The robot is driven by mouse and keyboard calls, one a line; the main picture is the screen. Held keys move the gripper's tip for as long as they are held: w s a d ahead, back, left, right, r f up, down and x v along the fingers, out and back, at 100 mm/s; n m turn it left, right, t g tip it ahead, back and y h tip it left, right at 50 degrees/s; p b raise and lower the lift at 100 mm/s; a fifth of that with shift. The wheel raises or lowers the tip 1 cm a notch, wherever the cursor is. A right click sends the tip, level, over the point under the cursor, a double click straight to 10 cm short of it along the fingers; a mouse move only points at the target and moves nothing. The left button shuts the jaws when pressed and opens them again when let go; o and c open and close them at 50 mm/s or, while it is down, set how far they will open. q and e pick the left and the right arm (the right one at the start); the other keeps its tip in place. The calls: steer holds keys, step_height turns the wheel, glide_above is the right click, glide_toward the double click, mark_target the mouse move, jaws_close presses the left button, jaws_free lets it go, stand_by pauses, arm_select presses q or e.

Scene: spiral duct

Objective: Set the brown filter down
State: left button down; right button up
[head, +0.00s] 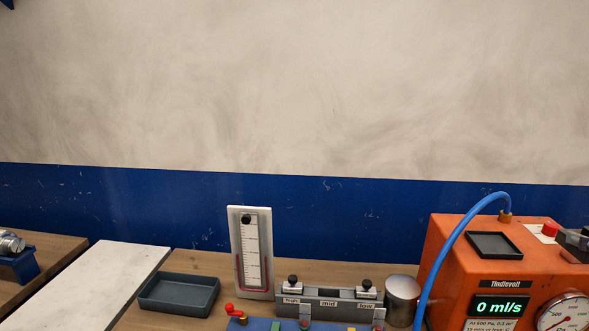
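No brown filter can be made out in the head view. Neither of my grippers is clearly in view. A shallow dark tray (178,309) stands empty on the wooden bench, left of the white gauge. A smaller black tray (495,260) sits on top of the orange machine (450,262) and looks empty. The machine's display reads 0 ml/s.
A white gauge board (239,282) stands against the blue wall band. A blue hose (443,252) arches to the machine. A pale slab (100,280) at left is clear.

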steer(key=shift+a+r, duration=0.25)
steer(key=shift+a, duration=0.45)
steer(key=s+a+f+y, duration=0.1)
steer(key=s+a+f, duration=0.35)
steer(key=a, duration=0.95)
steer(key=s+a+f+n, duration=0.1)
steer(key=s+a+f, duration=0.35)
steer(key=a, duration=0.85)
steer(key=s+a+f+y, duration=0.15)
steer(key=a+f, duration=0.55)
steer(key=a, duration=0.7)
arm_select(q)
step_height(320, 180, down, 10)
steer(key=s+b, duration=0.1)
steer(key=b, duration=0.8)
steer(key=shift+b, duration=0.4)
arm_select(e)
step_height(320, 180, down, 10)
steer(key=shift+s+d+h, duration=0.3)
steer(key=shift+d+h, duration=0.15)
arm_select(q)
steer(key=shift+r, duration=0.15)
